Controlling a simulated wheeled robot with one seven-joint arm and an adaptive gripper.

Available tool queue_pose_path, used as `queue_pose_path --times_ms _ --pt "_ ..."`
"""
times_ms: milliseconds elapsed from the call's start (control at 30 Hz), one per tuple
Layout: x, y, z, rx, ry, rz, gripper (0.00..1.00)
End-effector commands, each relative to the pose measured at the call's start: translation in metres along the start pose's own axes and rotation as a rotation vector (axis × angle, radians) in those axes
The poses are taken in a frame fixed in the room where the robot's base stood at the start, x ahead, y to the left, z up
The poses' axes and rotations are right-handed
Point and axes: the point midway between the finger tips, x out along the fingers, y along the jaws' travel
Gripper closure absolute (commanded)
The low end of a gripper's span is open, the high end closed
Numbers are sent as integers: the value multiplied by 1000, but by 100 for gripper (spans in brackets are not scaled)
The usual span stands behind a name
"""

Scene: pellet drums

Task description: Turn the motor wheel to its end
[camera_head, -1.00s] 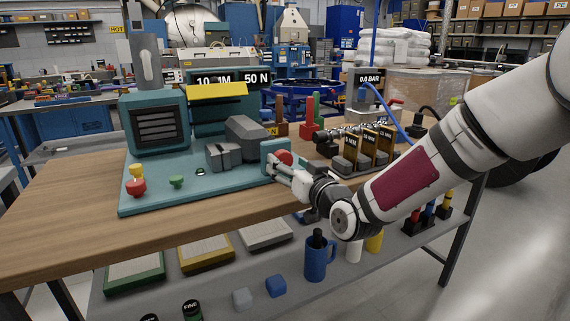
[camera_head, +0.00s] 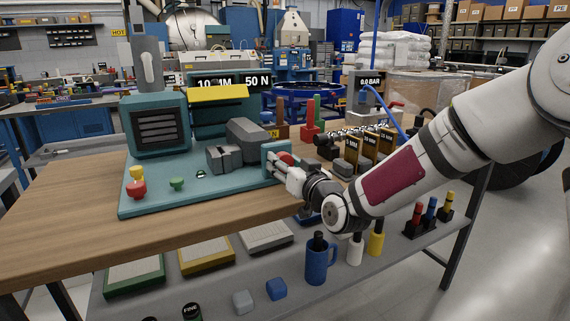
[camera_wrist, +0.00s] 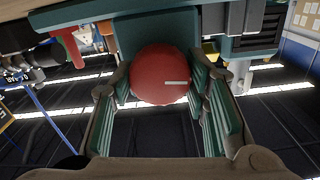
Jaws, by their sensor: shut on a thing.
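The motor wheel is a round red knob (camera_wrist: 161,75) with a short pale mark on its face, pointing right in the wrist view. It sits on the teal end plate (camera_head: 277,150) of the teal machine, where the head view shows only part of it (camera_head: 286,159). My gripper (camera_wrist: 163,95) is shut on the wheel, with a green-padded finger on each side of it. In the head view my gripper (camera_head: 279,168) reaches the wheel from the front right and hides part of it.
The machine's base (camera_head: 200,187) carries red, yellow and green buttons (camera_head: 136,187). Labelled blocks (camera_head: 365,150) stand close to the right of my gripper. The wooden table's front left (camera_head: 60,220) is clear.

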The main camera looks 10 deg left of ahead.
Motion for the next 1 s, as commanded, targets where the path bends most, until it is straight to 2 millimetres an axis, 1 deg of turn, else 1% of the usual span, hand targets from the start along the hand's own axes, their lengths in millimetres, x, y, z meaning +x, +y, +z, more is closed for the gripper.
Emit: queue_pose_path --times_ms 167,367,1000 --pt "0 0 0 38 0 0 86" --pt "0 0 0 150 0 -1 86" --pt "0 2 0 744 1 1 86"
